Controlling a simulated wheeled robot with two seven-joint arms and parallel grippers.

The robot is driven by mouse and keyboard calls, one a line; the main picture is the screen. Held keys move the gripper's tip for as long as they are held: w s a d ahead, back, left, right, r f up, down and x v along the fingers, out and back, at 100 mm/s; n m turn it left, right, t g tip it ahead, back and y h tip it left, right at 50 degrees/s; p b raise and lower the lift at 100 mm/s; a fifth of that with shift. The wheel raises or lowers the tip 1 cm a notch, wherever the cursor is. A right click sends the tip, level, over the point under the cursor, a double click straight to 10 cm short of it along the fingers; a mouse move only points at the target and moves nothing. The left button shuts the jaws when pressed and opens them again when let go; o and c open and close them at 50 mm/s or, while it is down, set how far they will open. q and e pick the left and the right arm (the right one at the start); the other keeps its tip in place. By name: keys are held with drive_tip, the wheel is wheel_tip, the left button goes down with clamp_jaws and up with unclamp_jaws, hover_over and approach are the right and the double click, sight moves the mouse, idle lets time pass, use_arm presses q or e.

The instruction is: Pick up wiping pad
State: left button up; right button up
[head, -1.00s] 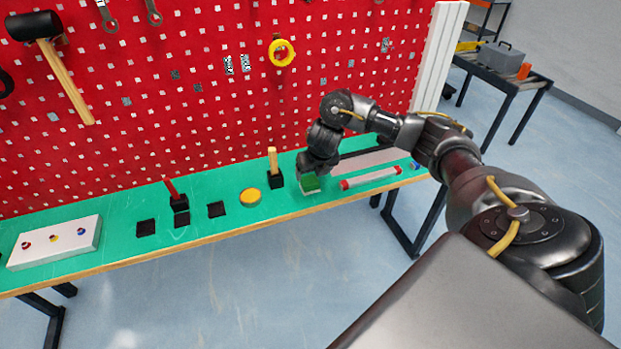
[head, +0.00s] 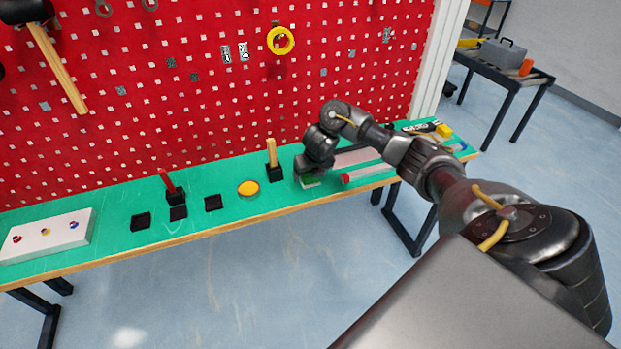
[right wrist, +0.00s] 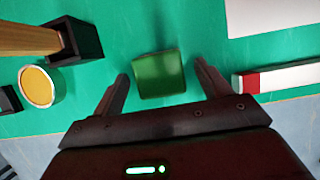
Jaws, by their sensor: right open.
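The wiping pad looks to be the small green block (right wrist: 159,75) on the green bench top (head: 105,212). In the right wrist view it sits between the two fingers, with a gap on each side. My right gripper (right wrist: 161,72) is open and empty, its fingertips reaching beside the pad. In the head view my right gripper (head: 307,176) is low over the bench, and only a little of the green pad (head: 312,183) shows below it. My left gripper is not in view.
A black holder with a wooden handle (head: 272,152) and a yellow disc (head: 248,189) stand left of the pad. A red-ended white bar (head: 368,172) lies to its right. The red pegboard (head: 180,90) rises behind.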

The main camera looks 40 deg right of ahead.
drive_tip(key=c, duration=1.1)
drive_tip(key=shift+w+r, duration=0.1)
drive_tip(key=shift+r, duration=0.5)
wheel_tip(320, 180, up, 3)
drive_tip(key=shift+f+p, duration=0.15)
drive_tip(key=shift+p, duration=0.65)
drive_tip(key=s+a+r+p, duration=0.2)
drive_tip(key=a+r+p, duration=0.1)
drive_tip(key=a, duration=0.1)
drive_tip(key=s+a+r+p, duration=0.2)
drive_tip(key=a+r+p, duration=0.1)
drive_tip(key=a, duration=0.1)
drive_tip(key=s+a+r+p, duration=0.2)
drive_tip(key=s+a+r, duration=0.1)
drive_tip(key=a, duration=0.1)
drive_tip(key=shift+a+p, duration=0.1)
drive_tip(key=shift+p, duration=0.3)
